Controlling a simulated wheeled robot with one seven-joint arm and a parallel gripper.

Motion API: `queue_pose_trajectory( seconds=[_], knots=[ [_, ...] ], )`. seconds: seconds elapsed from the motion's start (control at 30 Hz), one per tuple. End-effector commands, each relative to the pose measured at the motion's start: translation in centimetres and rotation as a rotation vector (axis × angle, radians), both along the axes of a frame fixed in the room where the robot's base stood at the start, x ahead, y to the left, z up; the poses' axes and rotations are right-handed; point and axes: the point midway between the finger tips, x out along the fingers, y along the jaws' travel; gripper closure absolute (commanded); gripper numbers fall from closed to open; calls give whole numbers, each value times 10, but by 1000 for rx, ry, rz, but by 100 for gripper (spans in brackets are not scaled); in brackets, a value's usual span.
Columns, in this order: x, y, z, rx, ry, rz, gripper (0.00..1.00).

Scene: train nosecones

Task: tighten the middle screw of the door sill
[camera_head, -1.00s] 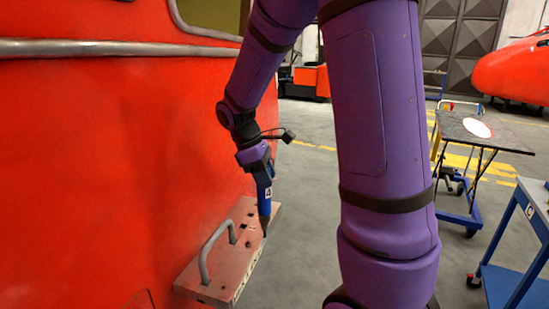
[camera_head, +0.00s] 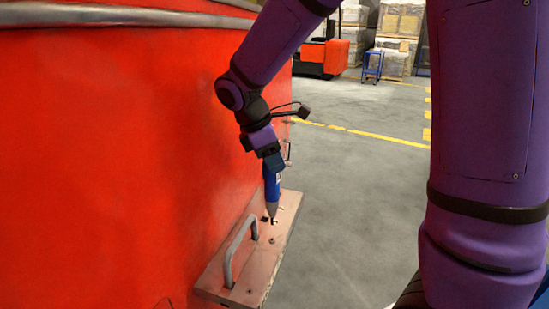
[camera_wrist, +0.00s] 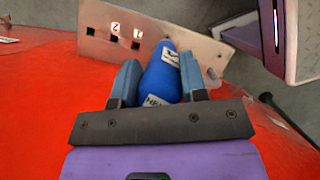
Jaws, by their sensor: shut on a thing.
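The door sill (camera_head: 262,272) is a reddish-brown step plate with a grey handle, fixed low on the red train body. My gripper (camera_head: 273,162) is shut on a blue screwdriver-like tool (camera_head: 271,186), held nearly upright over the sill. Its dark tip is at or just above the plate, among dark holes and small white labels. I cannot tell whether it touches a screw. In the wrist view, the tool (camera_wrist: 160,84) sits between both fingers and hides part of the sill (camera_wrist: 98,50). Square holes and small numbered labels show to its left; the tip is hidden.
The red train body (camera_head: 110,150) rises close on the left of my arm. The grey floor (camera_head: 350,200) right of the sill is open. An orange vehicle (camera_head: 322,58) and stacked boxes (camera_head: 398,25) stand far behind.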

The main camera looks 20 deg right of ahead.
Motion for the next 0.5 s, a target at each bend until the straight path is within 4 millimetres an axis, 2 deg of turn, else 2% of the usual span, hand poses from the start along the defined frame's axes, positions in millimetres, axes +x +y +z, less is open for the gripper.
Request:
queue_pose_trajectory(
  seconds=[0.27,0.5],
  knots=[
    [0,-1,0,0,0,-3,87],
    [0,-1,-12,0,0,-3,87]
  ],
)
